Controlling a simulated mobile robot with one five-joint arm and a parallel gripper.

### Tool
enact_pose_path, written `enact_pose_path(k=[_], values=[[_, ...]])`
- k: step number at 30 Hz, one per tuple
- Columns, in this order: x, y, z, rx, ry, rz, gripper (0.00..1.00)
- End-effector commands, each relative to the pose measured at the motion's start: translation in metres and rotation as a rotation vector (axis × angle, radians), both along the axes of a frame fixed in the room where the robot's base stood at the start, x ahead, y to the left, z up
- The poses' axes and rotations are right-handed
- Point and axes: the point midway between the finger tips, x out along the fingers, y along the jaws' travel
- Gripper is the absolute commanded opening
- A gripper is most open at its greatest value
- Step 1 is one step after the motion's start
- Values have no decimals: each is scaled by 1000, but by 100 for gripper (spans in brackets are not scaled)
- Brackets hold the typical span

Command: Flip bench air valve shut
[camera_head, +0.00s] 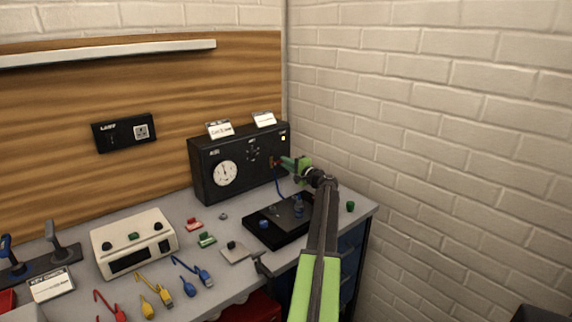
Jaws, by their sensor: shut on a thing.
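A black panel box (204,178) with a round white gauge (226,173) stands at the back of the bench (215,215), near the wall corner. A small reddish valve lever (275,162) sits at the right part of its front face. My gripper (283,163) reaches this spot from the right, its tips at the lever. It is shut on the lever, which it partly hides. The lever's exact angle is too small to tell. A thin blue hose (277,185) hangs below it.
A black fixture (262,231) with blue knobs lies below the panel. A beige instrument (134,241), green and red small parts, and several blue, yellow and red leads lie left. A brick wall (430,130) bounds the right side. My arm crosses the bench's right end.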

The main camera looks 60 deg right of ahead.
Motion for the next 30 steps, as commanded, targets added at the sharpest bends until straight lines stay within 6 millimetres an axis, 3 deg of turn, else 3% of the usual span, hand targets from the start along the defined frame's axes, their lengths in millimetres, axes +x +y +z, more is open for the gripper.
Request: enact_pose_path(k=[14,15,19,30], values=[[-1,0,-1,14,-3,0,0],[-1,0,-1,13,-2,1,17],[0,0,-1,13,-3,0,34],[0,0,6,12,-4,0,35]])
